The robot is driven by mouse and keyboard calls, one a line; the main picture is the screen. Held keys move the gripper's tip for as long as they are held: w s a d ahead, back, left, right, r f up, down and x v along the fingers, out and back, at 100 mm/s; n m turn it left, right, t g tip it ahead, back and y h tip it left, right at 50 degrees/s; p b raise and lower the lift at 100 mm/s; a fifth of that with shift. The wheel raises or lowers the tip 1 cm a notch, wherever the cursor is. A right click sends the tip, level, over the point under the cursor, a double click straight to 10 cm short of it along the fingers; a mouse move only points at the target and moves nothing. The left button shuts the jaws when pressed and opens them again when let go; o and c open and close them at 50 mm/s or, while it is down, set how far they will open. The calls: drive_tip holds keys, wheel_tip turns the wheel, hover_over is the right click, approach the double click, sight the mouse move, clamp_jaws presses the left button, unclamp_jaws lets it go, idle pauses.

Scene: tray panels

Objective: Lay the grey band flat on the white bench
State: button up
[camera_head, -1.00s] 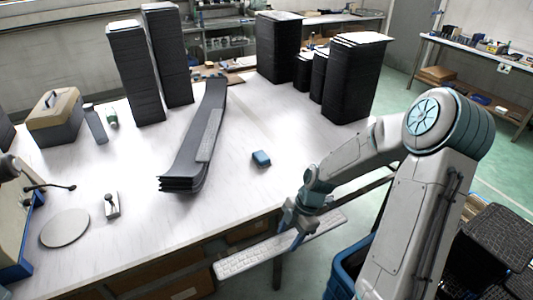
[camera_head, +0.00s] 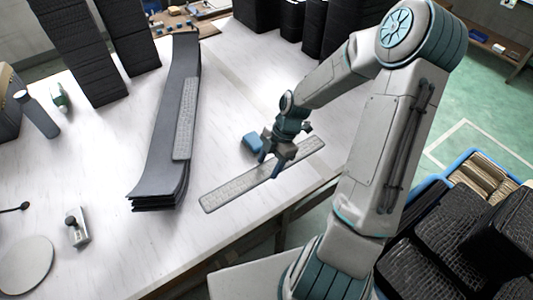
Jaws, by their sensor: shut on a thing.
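The grey band (camera_head: 232,190) is a long, flat, perforated strip in the head view. My gripper (camera_head: 268,170) is shut on it near its middle. The band is over the front right part of the white bench (camera_head: 105,245), close to the front edge, and slants up to the right. I cannot tell whether it touches the bench top. A second, similar grey strip (camera_head: 186,118) lies on a stack of long dark curved panels (camera_head: 160,150) to the left.
A blue block (camera_head: 251,142) sits just behind my gripper. Tall dark stacks (camera_head: 85,45) stand at the back. A small metal device (camera_head: 76,231) and a round disc (camera_head: 24,266) are at left. A blue crate (camera_head: 462,160) with dark textured panels is at right. The front middle of the bench is clear.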

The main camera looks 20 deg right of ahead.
sight(266, 187)
drive_tip(key=shift+s+f+b, duration=0.15)
drive_tip(key=shift+f+b, duration=0.25)
drive_tip(key=shift+f, duration=0.1)
wheel_tip(266, 187, down, 7)
drive_tip(key=b, duration=0.6)
drive_tip(key=shift+f, duration=0.35)
idle(0.5)
drive_tip(key=o, duration=1.1)
drive_tip(key=v, duration=1.4)
drive_tip(key=shift+p, duration=0.35)
